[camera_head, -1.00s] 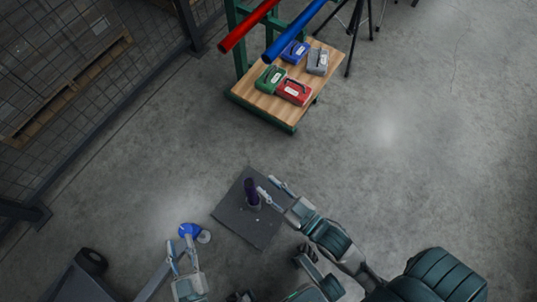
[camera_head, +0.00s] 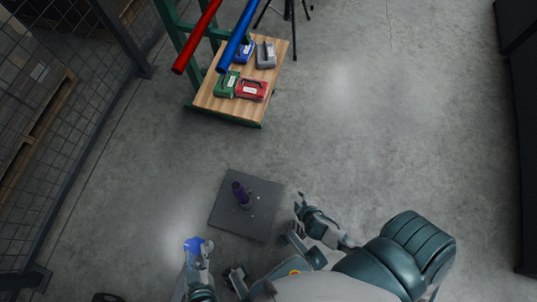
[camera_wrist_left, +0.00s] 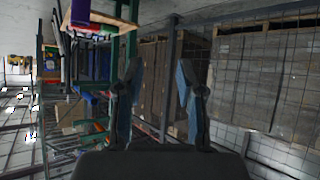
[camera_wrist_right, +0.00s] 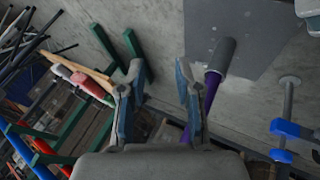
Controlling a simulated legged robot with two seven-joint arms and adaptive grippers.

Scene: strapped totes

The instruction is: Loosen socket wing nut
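A dark grey floor plate (camera_head: 263,217) carries a short grey socket (camera_head: 244,201) with a purple post (camera_head: 237,187) standing in it. The right wrist view shows the socket (camera_wrist_right: 222,55) and the purple post (camera_wrist_right: 210,92), partly behind a finger. I cannot make out the wing nut. My right gripper (camera_head: 299,203) is just right of the plate, apart from the socket; its fingers (camera_wrist_right: 159,75) are open and empty. My left gripper (camera_head: 198,254) is left of the plate by a blue fitting (camera_head: 193,243); its fingers (camera_wrist_left: 158,75) are open, nothing between them.
A wooden-topped green bench (camera_head: 235,105) stands at the back with several coloured cases, including a red case (camera_head: 251,90). A red tube (camera_head: 197,35) and a blue tube (camera_head: 238,36) jut above it. Mesh fencing (camera_head: 95,110) runs along the left. Floor right of the bench is clear.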

